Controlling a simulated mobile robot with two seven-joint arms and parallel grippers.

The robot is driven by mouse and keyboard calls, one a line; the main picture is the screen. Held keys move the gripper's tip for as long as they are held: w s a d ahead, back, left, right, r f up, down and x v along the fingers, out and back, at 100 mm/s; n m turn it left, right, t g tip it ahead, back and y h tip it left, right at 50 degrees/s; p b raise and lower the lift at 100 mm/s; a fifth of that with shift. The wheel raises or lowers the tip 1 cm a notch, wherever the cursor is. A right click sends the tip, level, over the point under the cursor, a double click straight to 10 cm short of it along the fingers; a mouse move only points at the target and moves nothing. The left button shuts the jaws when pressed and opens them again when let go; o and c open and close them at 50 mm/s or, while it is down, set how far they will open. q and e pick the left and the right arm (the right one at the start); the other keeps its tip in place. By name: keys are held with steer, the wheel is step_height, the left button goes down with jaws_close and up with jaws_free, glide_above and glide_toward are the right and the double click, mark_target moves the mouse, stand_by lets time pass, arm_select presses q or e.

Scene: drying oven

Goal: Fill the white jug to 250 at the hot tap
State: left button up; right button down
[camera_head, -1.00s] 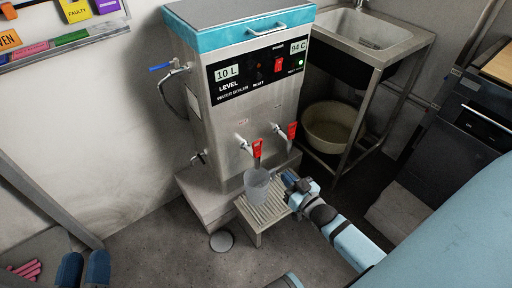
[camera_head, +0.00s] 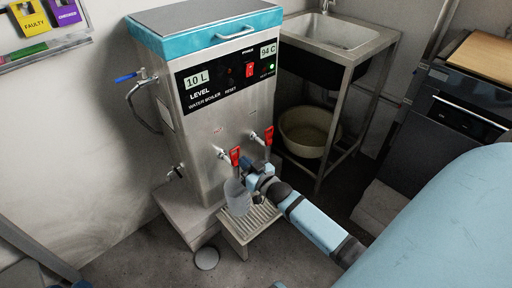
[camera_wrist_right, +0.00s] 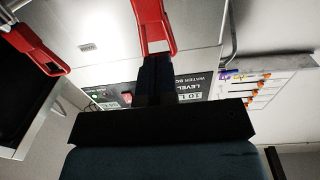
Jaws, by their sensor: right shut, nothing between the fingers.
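The white jug (camera_head: 237,198), translucent, stands upright on the slatted stand below the boiler's left front tap (camera_head: 235,156), which has a red handle. A second red-handled tap (camera_head: 268,135) is to its right. I cannot tell any water level or stream in the jug. My right gripper (camera_head: 247,166) is shut and empty, just beside the left tap's handle and above the jug's rim. In the right wrist view, the shut fingers (camera_wrist_right: 155,78) are close to a red handle (camera_wrist_right: 152,25); contact is unclear. My left gripper is not in view.
The steel water boiler (camera_head: 215,110) shows 10 L and 94 C. The slatted stand (camera_head: 262,217) is in front of it. A sink (camera_head: 345,28) stands behind right, with a beige basin (camera_head: 308,133) beneath. A round floor disc (camera_head: 206,258) lies at front left.

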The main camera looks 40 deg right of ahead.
mark_target(235, 156)
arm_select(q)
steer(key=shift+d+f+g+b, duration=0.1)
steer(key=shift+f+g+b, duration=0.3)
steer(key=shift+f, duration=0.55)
arm_select(e)
steer(key=shift+w, duration=1.45)
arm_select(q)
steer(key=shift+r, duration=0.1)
